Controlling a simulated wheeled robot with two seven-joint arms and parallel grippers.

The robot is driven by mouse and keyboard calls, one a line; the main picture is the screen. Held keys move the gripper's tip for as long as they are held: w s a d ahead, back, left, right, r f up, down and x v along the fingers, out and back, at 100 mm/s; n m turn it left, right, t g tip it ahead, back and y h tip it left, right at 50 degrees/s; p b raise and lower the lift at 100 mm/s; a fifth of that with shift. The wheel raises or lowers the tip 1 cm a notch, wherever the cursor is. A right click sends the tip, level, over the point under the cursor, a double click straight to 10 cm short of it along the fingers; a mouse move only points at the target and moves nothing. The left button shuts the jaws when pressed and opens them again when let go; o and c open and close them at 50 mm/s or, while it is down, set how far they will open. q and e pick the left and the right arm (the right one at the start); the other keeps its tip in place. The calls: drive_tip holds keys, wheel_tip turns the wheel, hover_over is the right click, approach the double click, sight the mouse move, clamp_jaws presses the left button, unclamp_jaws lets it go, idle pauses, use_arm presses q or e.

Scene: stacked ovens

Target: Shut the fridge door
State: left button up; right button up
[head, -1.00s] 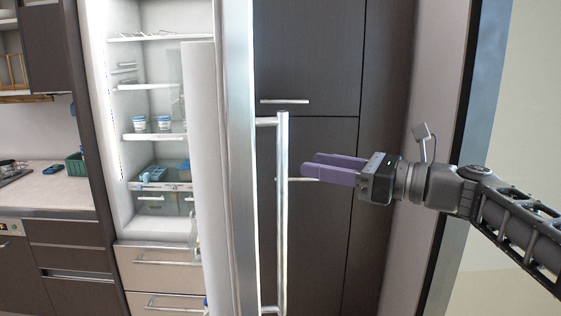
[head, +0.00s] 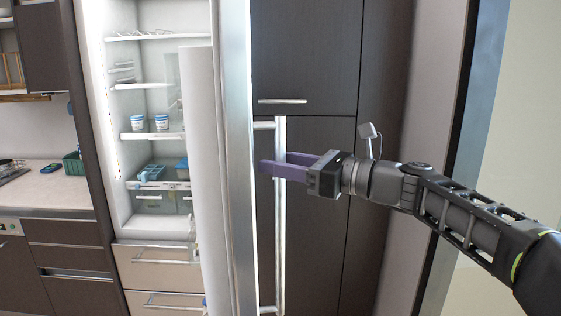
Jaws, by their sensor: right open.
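The fridge (head: 105,120) stands left of centre with its lit shelves showing. Its door (head: 238,190) is swung open toward me and seen nearly edge-on, with the inner side facing left. A long vertical metal handle (head: 280,230) runs down the door's outer side. My right gripper (head: 264,168) is open, its purple fingers pointing left at the handle's upper part. The fingers overlap the handle in the picture, one finger in front of it. I cannot tell whether they touch it. My left gripper is not in view.
Dark tall cabinets (head: 305,60) stand behind the door on the right. Cups (head: 162,122) and bins (head: 152,173) sit on the fridge shelves. Closed drawers (head: 160,270) are below. A counter (head: 50,195) is at the left. A pale wall (head: 525,120) is at the far right.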

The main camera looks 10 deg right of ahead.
drive_tip(key=shift+c, duration=0.3)
clamp_jaws()
idle(1.1)
